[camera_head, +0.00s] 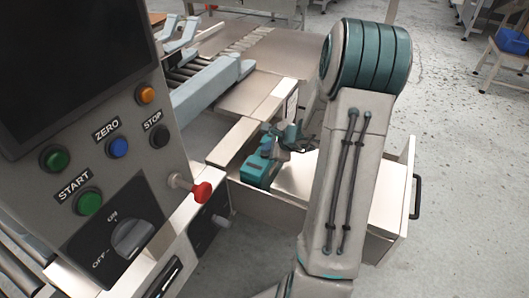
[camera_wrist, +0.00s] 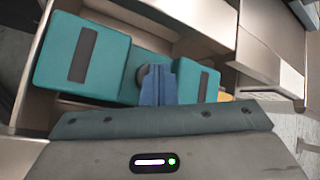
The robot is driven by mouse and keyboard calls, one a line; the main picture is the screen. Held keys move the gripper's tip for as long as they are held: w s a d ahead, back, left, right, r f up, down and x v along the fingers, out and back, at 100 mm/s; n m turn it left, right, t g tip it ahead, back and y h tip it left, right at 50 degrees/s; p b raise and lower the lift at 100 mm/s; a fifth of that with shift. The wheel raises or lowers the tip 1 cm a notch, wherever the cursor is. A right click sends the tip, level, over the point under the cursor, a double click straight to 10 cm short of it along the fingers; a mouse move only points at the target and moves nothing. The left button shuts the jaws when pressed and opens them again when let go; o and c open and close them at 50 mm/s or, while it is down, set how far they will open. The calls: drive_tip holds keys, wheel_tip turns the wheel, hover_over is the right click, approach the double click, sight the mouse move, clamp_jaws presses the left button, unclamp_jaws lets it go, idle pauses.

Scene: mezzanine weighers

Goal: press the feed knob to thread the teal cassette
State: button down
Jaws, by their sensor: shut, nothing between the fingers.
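The teal cassette (camera_head: 258,169) lies in the open drawer in the head view. In the wrist view the teal cassette (camera_wrist: 55,62) fills the upper left, with a raised block bearing a dark strip at each end. A dark round part (camera_wrist: 141,73), seemingly the feed knob, sits between the blocks and is partly hidden by my fingers. My gripper (camera_wrist: 158,84) is shut and empty, its blue fingertips over the middle of the cassette at that knob. I cannot tell whether they touch it. In the head view my gripper (camera_head: 292,138) is small, beside and partly over the cassette.
The pale drawer (camera_head: 383,205) stands pulled out, its walls around the cassette; a black handle (camera_head: 416,196) is on its front. A control panel (camera_head: 150,190) with a red knob (camera_head: 201,192) rises at left. Open floor lies to the right.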

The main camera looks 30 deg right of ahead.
sight(268, 153)
drive_tip(key=shift+f+b, duration=0.45)
idle(0.3)
drive_tip(key=shift+r, duration=0.1)
drive_tip(key=shift+r+p, duration=0.95)
drive_tip(key=shift+r, duration=0.2)
wheel_tip(268, 153, up, 5)
drive_tip(key=p, duration=0.3)
drive_tip(key=shift+r+p, duration=0.1)
drive_tip(key=shift+p, duration=0.3)
